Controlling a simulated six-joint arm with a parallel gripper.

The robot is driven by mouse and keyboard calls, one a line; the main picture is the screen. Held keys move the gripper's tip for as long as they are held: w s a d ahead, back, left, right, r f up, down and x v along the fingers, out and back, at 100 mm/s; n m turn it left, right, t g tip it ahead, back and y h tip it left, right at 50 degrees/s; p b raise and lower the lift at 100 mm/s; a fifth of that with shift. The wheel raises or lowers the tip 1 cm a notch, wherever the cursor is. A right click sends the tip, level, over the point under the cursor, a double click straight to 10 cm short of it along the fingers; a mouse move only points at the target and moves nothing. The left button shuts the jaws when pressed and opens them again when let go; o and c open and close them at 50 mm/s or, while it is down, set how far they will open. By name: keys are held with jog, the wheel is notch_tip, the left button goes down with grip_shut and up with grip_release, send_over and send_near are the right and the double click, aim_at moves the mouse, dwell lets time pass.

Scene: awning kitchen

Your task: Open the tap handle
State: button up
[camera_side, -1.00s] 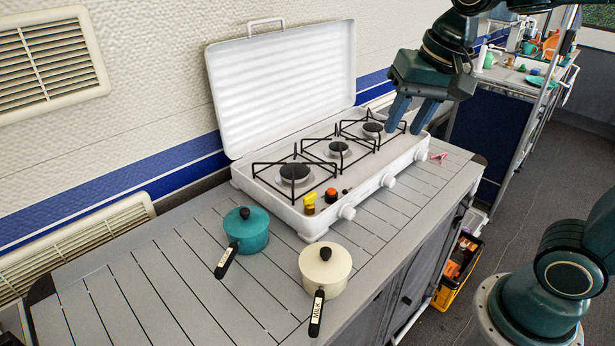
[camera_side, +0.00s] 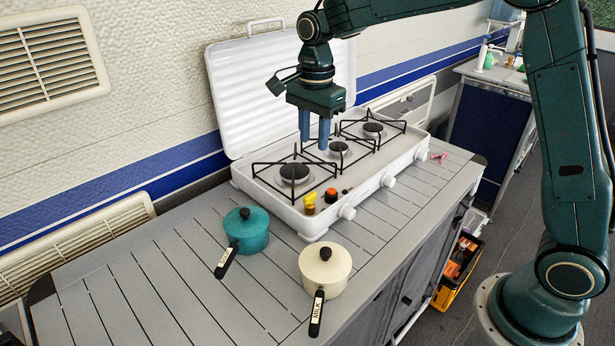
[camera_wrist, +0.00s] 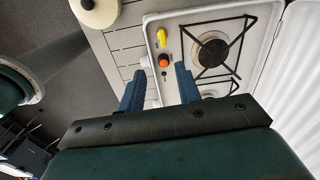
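The yellow tap handle (camera_side: 310,199) stands at the near left end of the white stove, beside a round orange-red knob (camera_side: 331,194). In the wrist view the yellow tap handle (camera_wrist: 162,38) lies beyond my fingertips, with the orange knob (camera_wrist: 164,61) between it and my fingers. My gripper (camera_side: 314,145) points down above the stove's middle burner, clear of the handle. In the wrist view my gripper (camera_wrist: 160,80) shows two blue fingers apart with nothing between them.
Black pan supports (camera_side: 294,172) rise over the burners, and the stove's white lid (camera_side: 290,95) stands open behind. White knobs (camera_side: 347,212) line the front. A teal pot (camera_side: 247,232) and a cream pot (camera_side: 325,268) stand on the counter nearby. The counter's left part is clear.

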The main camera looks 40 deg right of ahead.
aim_at(310, 194)
jog(key=shift+w+a+f+m, duration=0.1)
jog(key=shift+w+f+m, duration=0.2)
jog(key=shift+w+f, duration=0.2)
notch_tip(310, 194, down, 14)
jog(key=shift+r, duration=0.1)
dwell(0.6)
jog(key=shift+c, duration=0.2)
grip_shut()
